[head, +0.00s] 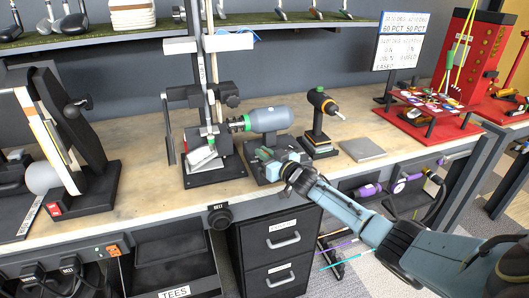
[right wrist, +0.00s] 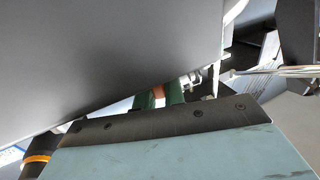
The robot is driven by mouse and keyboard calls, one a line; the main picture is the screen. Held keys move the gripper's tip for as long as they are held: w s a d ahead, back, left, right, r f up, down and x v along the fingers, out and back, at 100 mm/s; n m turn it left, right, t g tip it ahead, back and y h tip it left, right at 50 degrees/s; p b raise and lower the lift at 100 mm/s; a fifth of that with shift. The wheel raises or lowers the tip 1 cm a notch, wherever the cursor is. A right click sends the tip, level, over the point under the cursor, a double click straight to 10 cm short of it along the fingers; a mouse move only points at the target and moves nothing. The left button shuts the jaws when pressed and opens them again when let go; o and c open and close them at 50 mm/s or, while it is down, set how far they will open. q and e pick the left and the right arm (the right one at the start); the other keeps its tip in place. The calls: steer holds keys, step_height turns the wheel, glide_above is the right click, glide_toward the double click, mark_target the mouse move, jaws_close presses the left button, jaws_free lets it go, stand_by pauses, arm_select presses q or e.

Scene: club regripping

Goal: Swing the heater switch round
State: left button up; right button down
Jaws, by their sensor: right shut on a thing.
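The heater (head: 268,120) is a grey cylinder with a dark coil-like nozzle at its left end, standing on the bench behind my right gripper. My right gripper (head: 264,156) is low at the front of the heater's base and shut on a small part there, which I take to be the heater switch. The fingers hide the switch in the head view, so its angle cannot be told. The right wrist view is mostly filled by a grey surface (right wrist: 110,60) close to the camera. A green finger part (right wrist: 145,101) shows beyond it. My left gripper is not in view.
A black clamp stand (head: 213,165) is close left of the heater. A small drill-like tool (head: 322,103) on a stand and a flat grey plate (head: 361,149) are to the right. A black knob (head: 219,216) sticks out from the bench front above the drawers (head: 281,243).

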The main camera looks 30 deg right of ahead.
stand_by(0.3)
steer(key=c, duration=1.5)
jaws_free()
steer(key=shift+s, duration=0.1)
steer(key=s, duration=0.4)
steer(key=s+d+p, duration=0.1)
steer(key=s, duration=0.8)
steer(key=shift+s+d, duration=0.1)
steer(key=shift+d, duration=0.2)
